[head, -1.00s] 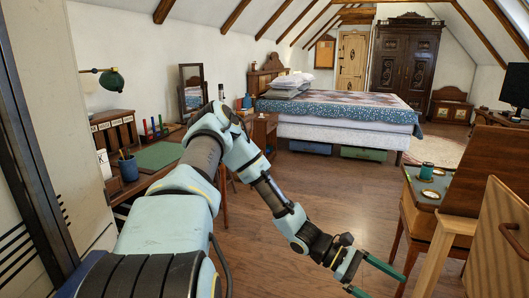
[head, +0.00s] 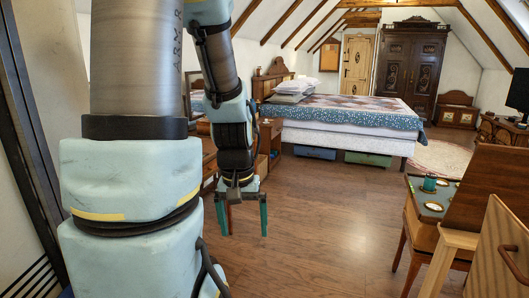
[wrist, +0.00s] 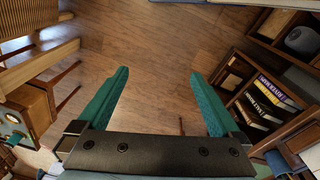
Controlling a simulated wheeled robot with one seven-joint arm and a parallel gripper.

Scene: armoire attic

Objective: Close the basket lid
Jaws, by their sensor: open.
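My gripper (head: 243,228) hangs in the middle of the head view, pointing down over the wooden floor. Its two green fingers are apart with nothing between them. In the wrist view my gripper (wrist: 159,75) is also open, with bare floor showing between the fingers. I cannot make out a basket or its lid for certain in either view. My gripper touches nothing. My own arm hides much of the left side of the head view.
A small table (head: 428,232) with a raised wooden panel stands at the right, near a wooden panel with a handle (head: 503,255). The bed (head: 345,143) is behind. Books (wrist: 268,98) fill a shelf at the wrist view's right. The middle floor is clear.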

